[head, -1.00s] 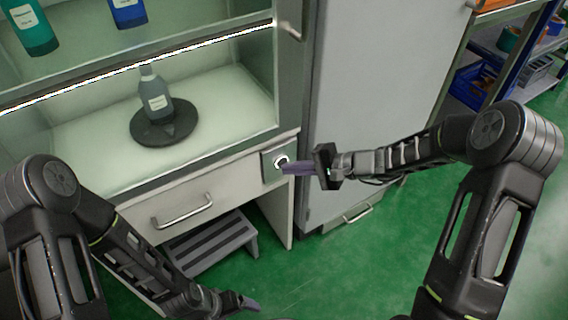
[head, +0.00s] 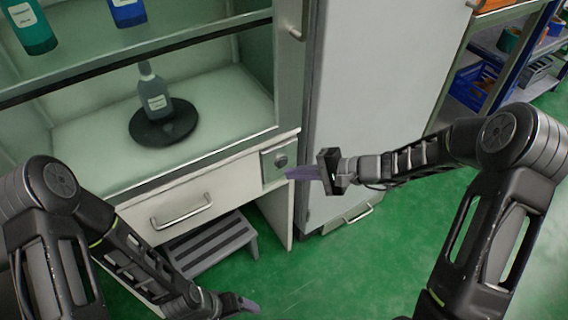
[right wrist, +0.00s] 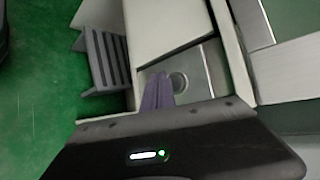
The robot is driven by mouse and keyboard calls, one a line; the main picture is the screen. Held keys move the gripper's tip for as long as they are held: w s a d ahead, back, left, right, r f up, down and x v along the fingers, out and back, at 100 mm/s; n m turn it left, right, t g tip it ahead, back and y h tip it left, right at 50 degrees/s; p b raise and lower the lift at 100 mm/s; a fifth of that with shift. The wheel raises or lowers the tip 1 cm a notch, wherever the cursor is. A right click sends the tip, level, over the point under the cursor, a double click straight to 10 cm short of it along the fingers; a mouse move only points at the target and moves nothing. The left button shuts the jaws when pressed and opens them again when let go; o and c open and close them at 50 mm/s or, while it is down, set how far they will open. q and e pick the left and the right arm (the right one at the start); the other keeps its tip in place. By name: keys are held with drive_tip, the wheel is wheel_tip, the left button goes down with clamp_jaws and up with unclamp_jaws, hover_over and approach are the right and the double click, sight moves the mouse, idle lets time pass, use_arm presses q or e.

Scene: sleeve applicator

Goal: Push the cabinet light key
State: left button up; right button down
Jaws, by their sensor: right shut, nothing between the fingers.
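The cabinet light key (head: 280,160) is a round grey button on a square metal plate at the right end of the cabinet's front, beside the drawer. It is unlit, and the light strip along the cabinet's upper edge is dark. In the right wrist view the key (right wrist: 179,82) shows just right of the fingertips. My right gripper (head: 288,173) is shut and empty, its purple fingers pointing at the plate, slightly below and right of the key. The fingers also show in the right wrist view (right wrist: 157,92). My left gripper (head: 250,305) hangs low at the bottom, away from the cabinet.
A grey bottle (head: 155,95) stands on a black round disc (head: 140,133) inside the cabinet. A drawer handle (head: 182,210) sticks out left of the key. A grey step stool (head: 212,245) stands below. A tall grey cabinet (head: 370,90) stands to the right.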

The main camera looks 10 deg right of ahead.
drive_tip(key=s+d+b, duration=0.1)
drive_tip(key=s+d, duration=0.1)
drive_tip(key=s, duration=0.3)
drive_tip(key=shift+s, duration=0.3)
drive_tip(key=shift+d, duration=0.1)
idle(0.3)
